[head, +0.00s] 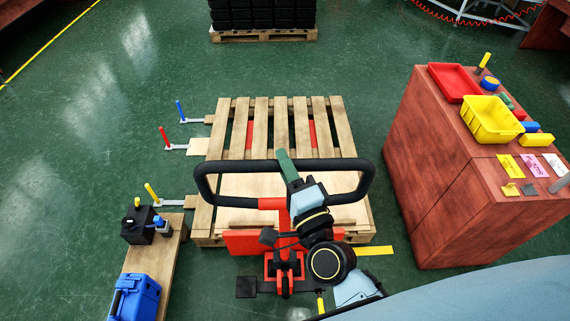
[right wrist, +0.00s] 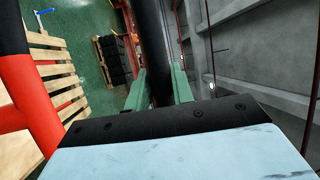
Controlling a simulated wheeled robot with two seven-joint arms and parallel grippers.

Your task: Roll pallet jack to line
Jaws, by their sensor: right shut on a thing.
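The red pallet jack (head: 285,268) stands at the near side of a wooden pallet (head: 262,110). Its red forks show between the slats, so they lie inside the pallet. Its black loop handle (head: 230,166) rises over the pallet's near end. My right gripper (head: 285,163) is shut on the handle's top bar near its middle. In the right wrist view, the black handle bar (right wrist: 152,40) runs between my green fingers (right wrist: 158,85). My left gripper is in neither view.
A reddish-brown cabinet (head: 428,200) with bins stands to the right. At left, a wooden plank (head: 172,255) carries a blue toolbox (head: 133,300) and a black device. Posts with coloured tops line the pallet's left side. A loaded pallet (head: 262,36) stands at the back. Green floor is clear at upper left.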

